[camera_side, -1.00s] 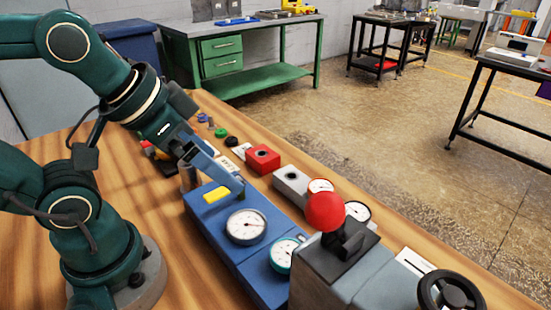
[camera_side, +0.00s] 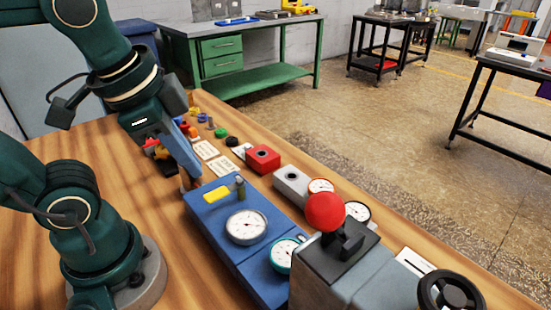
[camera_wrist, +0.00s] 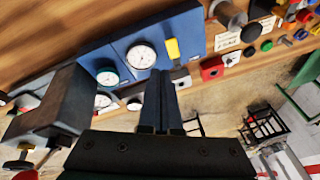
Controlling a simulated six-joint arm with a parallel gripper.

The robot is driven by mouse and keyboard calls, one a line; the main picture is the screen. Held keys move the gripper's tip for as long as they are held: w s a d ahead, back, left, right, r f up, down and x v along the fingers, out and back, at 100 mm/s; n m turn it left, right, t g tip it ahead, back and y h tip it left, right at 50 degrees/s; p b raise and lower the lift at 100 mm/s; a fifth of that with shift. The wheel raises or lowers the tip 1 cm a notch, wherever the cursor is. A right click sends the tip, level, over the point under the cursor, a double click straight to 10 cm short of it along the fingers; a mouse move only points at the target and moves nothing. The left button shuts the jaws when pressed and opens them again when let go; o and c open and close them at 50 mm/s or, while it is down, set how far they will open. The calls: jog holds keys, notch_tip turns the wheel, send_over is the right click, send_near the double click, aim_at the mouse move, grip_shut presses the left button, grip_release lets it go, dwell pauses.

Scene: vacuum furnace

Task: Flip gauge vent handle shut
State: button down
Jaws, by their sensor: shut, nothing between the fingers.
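The blue gauge box (camera_side: 264,261) lies along the bench, with a white dial (camera_side: 246,227) and a teal-rimmed dial (camera_side: 284,254). A yellow handle-like piece (camera_side: 217,194) lies at the box's far end, and a small dark post (camera_side: 240,187) stands beside it. In the wrist view the yellow piece (camera_wrist: 172,49) shows just beyond my fingertips, near the white dial (camera_wrist: 141,56). My gripper (camera_side: 197,176) is shut and empty, pointing down near the box's far left corner; it also shows in the wrist view (camera_wrist: 159,73). I cannot tell whether it touches anything.
A grey block with a red ball knob (camera_side: 325,211) stands at the near right. A red block (camera_side: 263,158), a grey-white block (camera_side: 291,182) and small coloured parts stand behind the box. Bare wood lies left of the box.

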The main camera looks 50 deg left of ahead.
aim_at(224, 196)
jog(key=w+d+m+g+y, duration=0.3)
jog(key=d+m, duration=0.5)
jog(key=m, duration=0.5)
jog(key=shift+w+g+y, duration=0.4)
jog(key=shift+w+g, duration=0.1)
jog(key=shift+w, duration=0.2)
jog(key=shift+f, duration=0.15)
jog(key=x, duration=1)
jog(key=shift+a+f, duration=0.1)
jog(key=shift+a, duration=1.95)
